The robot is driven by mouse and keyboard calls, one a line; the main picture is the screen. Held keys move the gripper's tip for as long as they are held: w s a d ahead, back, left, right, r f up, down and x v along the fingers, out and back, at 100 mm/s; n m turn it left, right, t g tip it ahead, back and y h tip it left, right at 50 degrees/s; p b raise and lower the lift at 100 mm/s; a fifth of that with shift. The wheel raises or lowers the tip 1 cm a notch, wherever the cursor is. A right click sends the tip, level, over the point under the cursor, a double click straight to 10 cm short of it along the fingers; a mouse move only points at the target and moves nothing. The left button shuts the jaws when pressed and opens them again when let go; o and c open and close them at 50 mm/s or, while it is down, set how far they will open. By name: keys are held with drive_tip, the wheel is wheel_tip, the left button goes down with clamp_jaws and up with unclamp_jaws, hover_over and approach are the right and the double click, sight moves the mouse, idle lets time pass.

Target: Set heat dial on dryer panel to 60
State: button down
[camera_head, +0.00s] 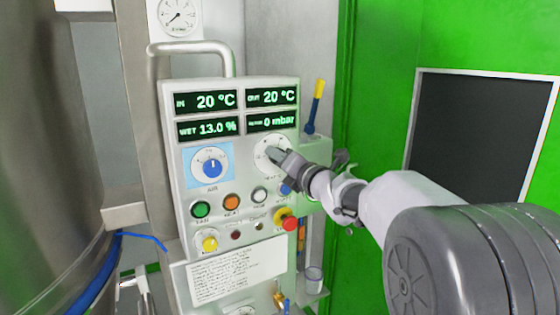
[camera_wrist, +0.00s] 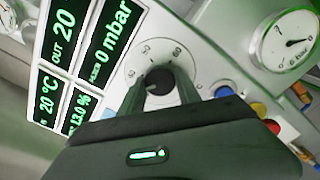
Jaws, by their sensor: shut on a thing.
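The dryer panel (camera_head: 183,130) is a pale upright box with dark displays reading IN 20 °C, OUT 20 °C, WET 13.0 % and 0 mbar. The heat dial (camera_head: 262,143) is a white round scale at the panel's right, below the displays. In the wrist view its dark knob (camera_wrist: 160,84) sits in the middle of the white scale. My gripper (camera_head: 276,155) is shut on this knob, with one finger on each side, in the wrist view too (camera_wrist: 158,80). Small numbers show around the scale, but which one the knob points to cannot be told.
A blue air knob (camera_head: 212,168) sits left of the dial. Below are green (camera_head: 201,210), orange (camera_head: 232,202) and white (camera_head: 260,194) buttons, a red mushroom button (camera_head: 290,224) and a yellow knob (camera_head: 209,244). A metal handle (camera_head: 190,47) juts above the panel.

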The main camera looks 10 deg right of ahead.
drive_tip(key=m+p, duration=0.8)
drive_tip(key=m, duration=2.1)
idle(0.4)
drive_tip(key=c, duration=0.9)
unclamp_jaws()
drive_tip(key=shift+r, duration=0.1)
drive_tip(key=shift+o, duration=0.2)
